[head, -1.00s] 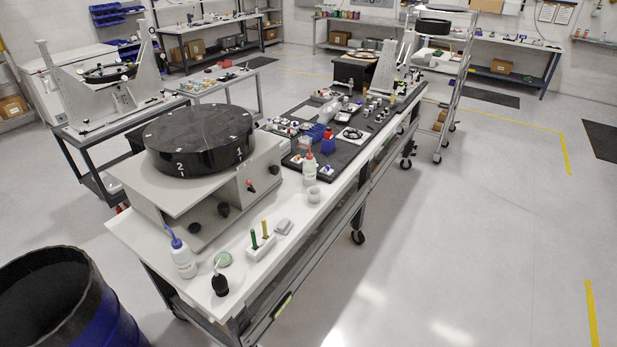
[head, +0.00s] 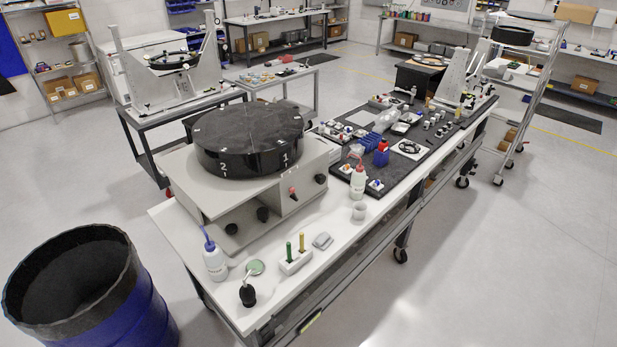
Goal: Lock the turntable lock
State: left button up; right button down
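The turntable (head: 249,139) is a thick black disc with white numerals 1 and 2 on its side. It sits on a light grey box base (head: 262,198) at the near end of a long white workbench. A small red-tipped lever (head: 293,192) is on the base's right face, below the numeral 1; whether it is the lock, and its state, I cannot tell. Black knobs (head: 262,214) are on the base's front, and another black knob (head: 320,179) is at its right face. Neither of my grippers shows in the head view.
A blue and black barrel (head: 88,290) stands on the floor at the lower left. Squeeze bottles (head: 215,259) and a white holder with sticks (head: 296,262) stand on the bench's near end. A wheeled cart (head: 190,98) is behind. The floor to the right is clear.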

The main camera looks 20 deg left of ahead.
aim_at(292, 190)
jog(key=i, duration=0.85)
jog(key=u, duration=2)
